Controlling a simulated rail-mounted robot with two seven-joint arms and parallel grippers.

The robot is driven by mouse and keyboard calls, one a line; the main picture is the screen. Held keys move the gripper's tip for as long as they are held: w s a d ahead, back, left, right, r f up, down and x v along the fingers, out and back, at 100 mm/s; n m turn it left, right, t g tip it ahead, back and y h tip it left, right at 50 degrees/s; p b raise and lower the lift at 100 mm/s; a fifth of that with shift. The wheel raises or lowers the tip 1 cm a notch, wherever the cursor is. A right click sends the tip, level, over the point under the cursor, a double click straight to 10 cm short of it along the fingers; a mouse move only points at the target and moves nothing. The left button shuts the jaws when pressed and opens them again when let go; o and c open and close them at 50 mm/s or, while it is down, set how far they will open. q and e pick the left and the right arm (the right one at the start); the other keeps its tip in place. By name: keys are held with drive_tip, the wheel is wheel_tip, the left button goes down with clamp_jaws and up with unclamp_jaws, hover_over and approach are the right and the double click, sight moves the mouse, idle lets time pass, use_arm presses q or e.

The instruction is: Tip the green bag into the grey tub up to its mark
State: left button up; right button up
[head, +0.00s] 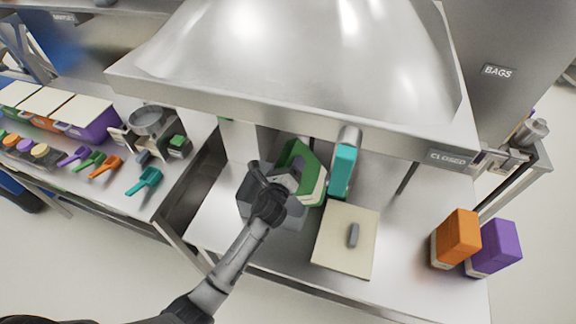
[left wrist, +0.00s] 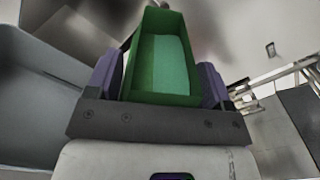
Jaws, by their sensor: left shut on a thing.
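The green bag (head: 296,156), with a pale lower part, is tilted in the head view, above and beside the grey tub (head: 292,222). My left gripper (head: 286,182) is shut on the bag. In the left wrist view the bag (left wrist: 140,70) sits between the two fingers, its open top showing a lighter green inside. The grey tub (left wrist: 35,95) fills the left of that view. My arm and the bag cover much of the tub in the head view; its mark and its contents cannot be seen. My right gripper is not in view.
A large metal hopper (head: 300,50) with a teal handle (head: 342,172) overhangs the table. A cream lid (head: 335,255) with a grey handle lies right of the tub. Orange (head: 459,236) and purple (head: 497,246) bags stand far right. Scoops, including a teal one (head: 146,181), lie on the left bench.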

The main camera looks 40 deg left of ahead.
use_arm(q)
drive_tip(key=shift+d+f+n+b, duration=0.1)
drive_tip(key=shift+f+n+b, duration=0.7)
drive_tip(key=shift+n+b, duration=0.65)
idle(0.4)
drive_tip(key=shift+f+n+b, duration=1.35)
drive_tip(key=shift+f+b, duration=0.4)
drive_tip(key=shift+b, duration=1.05)
drive_tip(key=shift+a+f+n+b, duration=0.15)
drive_tip(key=shift+f+n+b, duration=0.55)
drive_tip(key=shift+f+n, duration=0.55)
drive_tip(key=shift+a+f+n+b, duration=0.1)
drive_tip(key=shift+f+n+b, duration=0.65)
drive_tip(key=shift+f, duration=0.9)
idle(0.4)
